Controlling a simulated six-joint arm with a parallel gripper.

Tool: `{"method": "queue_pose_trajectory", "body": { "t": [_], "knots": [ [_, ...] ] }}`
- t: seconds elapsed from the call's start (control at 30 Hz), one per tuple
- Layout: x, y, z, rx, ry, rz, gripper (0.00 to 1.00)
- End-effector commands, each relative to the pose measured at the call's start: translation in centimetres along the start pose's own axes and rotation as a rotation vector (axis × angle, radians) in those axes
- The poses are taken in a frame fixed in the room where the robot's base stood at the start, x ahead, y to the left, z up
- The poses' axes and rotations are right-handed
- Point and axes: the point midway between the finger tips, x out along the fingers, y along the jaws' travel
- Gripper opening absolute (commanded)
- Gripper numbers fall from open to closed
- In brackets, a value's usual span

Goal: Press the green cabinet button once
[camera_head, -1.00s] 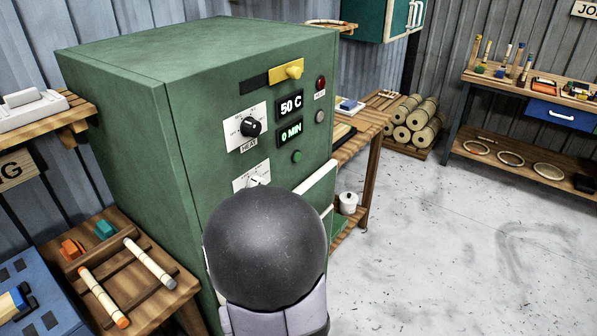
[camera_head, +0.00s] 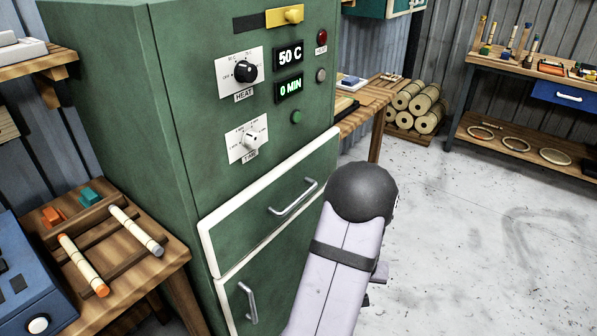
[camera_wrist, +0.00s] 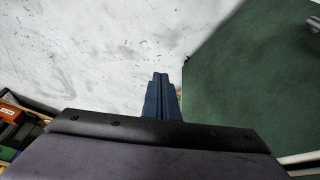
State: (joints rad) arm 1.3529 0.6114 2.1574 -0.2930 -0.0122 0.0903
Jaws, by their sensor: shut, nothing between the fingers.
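The green button (camera_head: 296,117) is a small round knob on the front of the green cabinet (camera_head: 200,190), just below the "0 MIN" display (camera_head: 289,89). Nothing covers it. In the head view my arm stands to the lower right of the button, before the cabinet's lower drawers, and my gripper does not show there. In the wrist view my gripper (camera_wrist: 162,80) is shut and empty, its dark blue fingers together. They show against the pale floor, beside a green panel at the right. The button is not seen in the wrist view.
The cabinet also has a heat dial (camera_head: 245,72), a time dial (camera_head: 250,141), a yellow slider (camera_head: 285,16), a red lamp (camera_head: 322,37) and a grey button (camera_head: 321,75). A drawer handle (camera_head: 294,197) sticks out below. The floor (camera_head: 450,240) at right is clear.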

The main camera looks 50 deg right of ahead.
Motion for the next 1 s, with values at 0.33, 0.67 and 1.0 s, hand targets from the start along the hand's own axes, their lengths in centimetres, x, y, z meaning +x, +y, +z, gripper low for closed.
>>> {"method": "queue_pose_trajectory", "body": {
  "t": [0.33, 0.67, 1.0],
  "knots": [
    [-2.3, -1.4, -15.2, -0.021, 0.538, -0.086, 0.00],
    [-11.9, -4.7, -25.6, -0.037, 1.027, -0.263, 0.00],
    [-23.9, -8.1, -28.5, -0.023, 1.446, -0.563, 0.00]
  ]
}}
